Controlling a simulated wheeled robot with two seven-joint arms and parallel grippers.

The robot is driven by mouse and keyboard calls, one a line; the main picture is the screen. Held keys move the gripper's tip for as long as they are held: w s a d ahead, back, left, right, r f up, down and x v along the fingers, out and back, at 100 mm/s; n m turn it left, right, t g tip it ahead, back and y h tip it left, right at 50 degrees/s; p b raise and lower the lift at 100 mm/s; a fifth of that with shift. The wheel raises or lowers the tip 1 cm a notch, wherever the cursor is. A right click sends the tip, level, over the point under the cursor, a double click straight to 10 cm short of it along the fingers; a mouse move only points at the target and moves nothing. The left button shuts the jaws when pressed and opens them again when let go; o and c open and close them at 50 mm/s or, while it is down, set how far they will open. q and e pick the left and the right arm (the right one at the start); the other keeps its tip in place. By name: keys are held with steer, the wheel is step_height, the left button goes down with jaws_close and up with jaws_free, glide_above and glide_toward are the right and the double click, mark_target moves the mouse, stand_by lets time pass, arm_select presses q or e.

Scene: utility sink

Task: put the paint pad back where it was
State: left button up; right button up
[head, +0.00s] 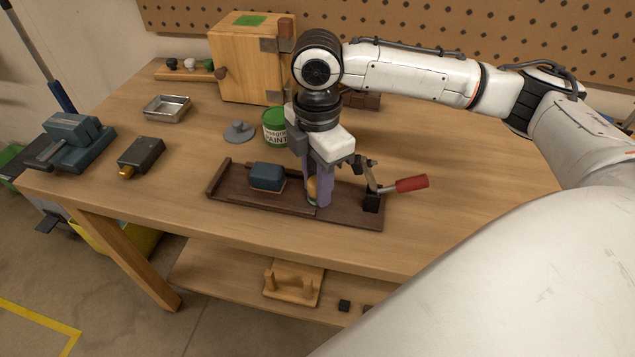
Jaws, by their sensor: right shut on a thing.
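My right gripper (319,184) points down over the dark brown wooden board (235,196) on the bench. It is shut on a small orange-tan thing (312,189), mostly hidden by the purple-grey fingers. The held thing is low, at the board; I cannot tell whether it touches it. A dark blue block (267,177) with a thin tan underside lies on the board, left of the gripper and apart from it. I cannot tell for sure which of these two is the paint pad. My left gripper is not in view.
A toggle clamp with a red handle (411,184) stands on the board's right end, close to my gripper. Behind are a green paint can (273,126), a grey knobbed piece (239,131), a metal tray (166,109) and a wooden cabinet (243,70). The bench's right part is clear.

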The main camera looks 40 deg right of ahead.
steer(key=shift+f, duration=0.1)
steer(key=o, duration=1)
step_height(320, 180, up, 12)
steer(key=shift+r+p, duration=0.15)
steer(key=shift+p, duration=0.35)
